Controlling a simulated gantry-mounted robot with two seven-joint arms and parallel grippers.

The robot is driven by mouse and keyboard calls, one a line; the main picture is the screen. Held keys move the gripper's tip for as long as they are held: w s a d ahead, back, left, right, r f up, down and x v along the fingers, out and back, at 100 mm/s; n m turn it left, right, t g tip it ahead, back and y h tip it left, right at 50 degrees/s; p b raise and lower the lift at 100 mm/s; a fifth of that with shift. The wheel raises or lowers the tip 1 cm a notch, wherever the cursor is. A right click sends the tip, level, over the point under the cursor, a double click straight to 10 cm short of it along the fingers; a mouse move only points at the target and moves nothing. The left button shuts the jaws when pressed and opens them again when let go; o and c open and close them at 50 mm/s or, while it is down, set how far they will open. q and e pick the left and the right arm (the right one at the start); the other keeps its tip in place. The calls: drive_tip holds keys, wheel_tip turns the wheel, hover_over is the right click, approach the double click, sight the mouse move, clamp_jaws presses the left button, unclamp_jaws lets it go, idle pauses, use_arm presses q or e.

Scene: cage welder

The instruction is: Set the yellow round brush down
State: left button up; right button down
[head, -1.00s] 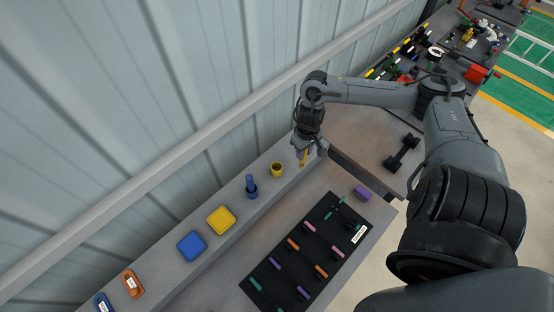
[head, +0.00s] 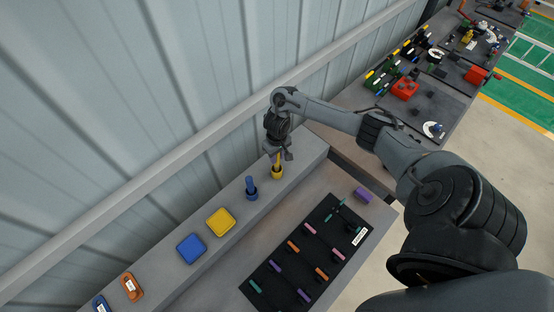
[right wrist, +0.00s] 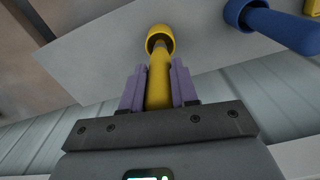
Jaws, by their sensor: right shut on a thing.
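The yellow round brush (right wrist: 158,85) is between the purple fingers of my right gripper (right wrist: 158,88), which is shut on its handle. In the head view this gripper (head: 278,155) is over the back ledge, with the brush pointing down. The yellow cup (head: 277,173) stands on the ledge right below it. In the right wrist view the brush's far end lies at the mouth of the yellow cup (right wrist: 160,36). How deep it sits inside cannot be told. My left gripper is not in view.
A blue brush in a blue cup (head: 252,188) stands close by on the ledge. Yellow (head: 221,221) and blue (head: 191,248) square trays lie further left. A black mat (head: 285,285) with several small tools lies on the lower table, near a purple block (head: 362,195).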

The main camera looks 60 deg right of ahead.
wheel_tip(320, 180, down, 2)
drive_tip(key=shift+a+f, duration=0.1)
drive_tip(key=shift+f, duration=0.2)
drive_tip(key=c, duration=0.9)
unclamp_jaws()
drive_tip(key=shift+f, duration=0.15)
drive_tip(key=shift+o, duration=0.2)
drive_tip(key=shift+r, duration=0.4)
wheel_tip(320, 180, up, 9)
drive_tip(key=p, duration=0.3)
drive_tip(key=shift+p, duration=0.35)
drive_tip(key=shift+r, duration=1.3)
